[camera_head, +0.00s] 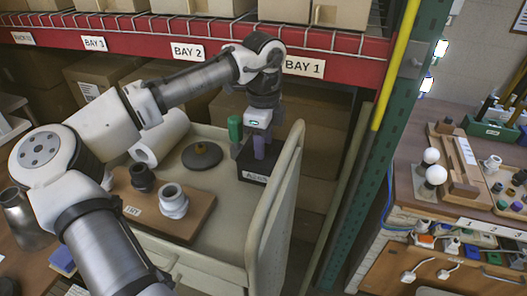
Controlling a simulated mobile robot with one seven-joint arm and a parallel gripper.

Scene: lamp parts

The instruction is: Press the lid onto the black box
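The black box (256,179), with a white label on its front, stands in the pale tray against its right wall. My gripper (259,152) points down directly above the box. A small purple piece (260,147) shows at the fingers. The fingers are too small and dark to tell whether they are shut on it, or whether it touches the box. I cannot make out a separate lid on the box. A round dark disc with an olive knob (202,154) lies left of the box.
A green cylinder (235,128) stands upright close left of my gripper. The pale tray's high wall (275,205) rises right of the box. A brown board (172,215) holds a black and a white fitting. A red shelf beam (130,44) runs behind my arm.

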